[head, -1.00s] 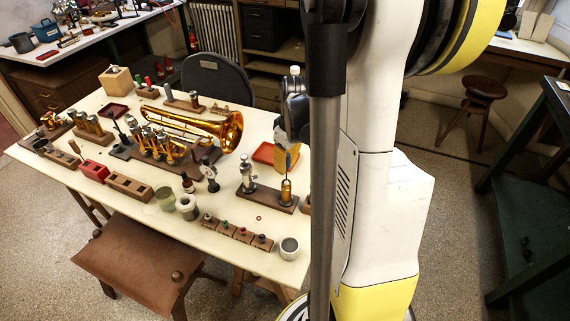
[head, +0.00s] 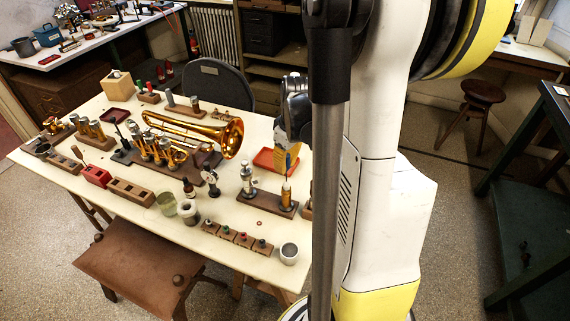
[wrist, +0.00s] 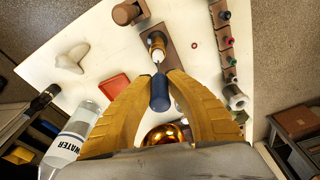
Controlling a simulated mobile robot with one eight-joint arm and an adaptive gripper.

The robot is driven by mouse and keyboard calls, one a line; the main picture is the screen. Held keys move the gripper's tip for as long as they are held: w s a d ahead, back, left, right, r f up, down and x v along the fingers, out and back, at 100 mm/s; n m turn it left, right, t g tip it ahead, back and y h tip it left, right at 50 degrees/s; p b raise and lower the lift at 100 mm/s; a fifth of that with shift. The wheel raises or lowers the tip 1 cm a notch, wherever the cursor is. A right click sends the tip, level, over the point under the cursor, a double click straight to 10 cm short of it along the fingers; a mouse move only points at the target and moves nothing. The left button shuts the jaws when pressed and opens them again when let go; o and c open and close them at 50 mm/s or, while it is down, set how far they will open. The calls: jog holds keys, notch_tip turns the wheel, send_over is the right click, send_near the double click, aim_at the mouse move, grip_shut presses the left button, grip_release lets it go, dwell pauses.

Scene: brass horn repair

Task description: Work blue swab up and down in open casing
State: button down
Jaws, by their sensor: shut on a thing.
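The blue swab (wrist: 160,94) has a dark blue handle, seen between the yellow fingers of my gripper (wrist: 160,80) in the wrist view. My gripper is shut on this handle. A thin shaft runs from it toward the open casing (wrist: 157,42), a small brass tube on a wooden base (wrist: 172,28). A white part shows at the casing's mouth; I cannot tell how deep the swab sits. In the head view my gripper (head: 288,150) is right above the brass casing (head: 286,194), which stands upright at the right end of its wooden base (head: 252,202).
A silver valve part (head: 247,178) stands on the same base. A red tray (head: 276,160) lies behind. The brass horn (head: 225,135) is to the left. A row of small wooden blocks (head: 232,237) and a pale cup (head: 289,253) stand in front. A water bottle (wrist: 72,138) is near in the wrist view.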

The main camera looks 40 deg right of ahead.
jog(key=shift+f+b, duration=0.95)
jog(key=shift+f, duration=0.45)
jog(key=shift+r+p, duration=1.4)
jog(key=shift+r, duration=0.55)
jog(key=shift+r+p, duration=1.85)
jog(key=shift+r, duration=0.5)
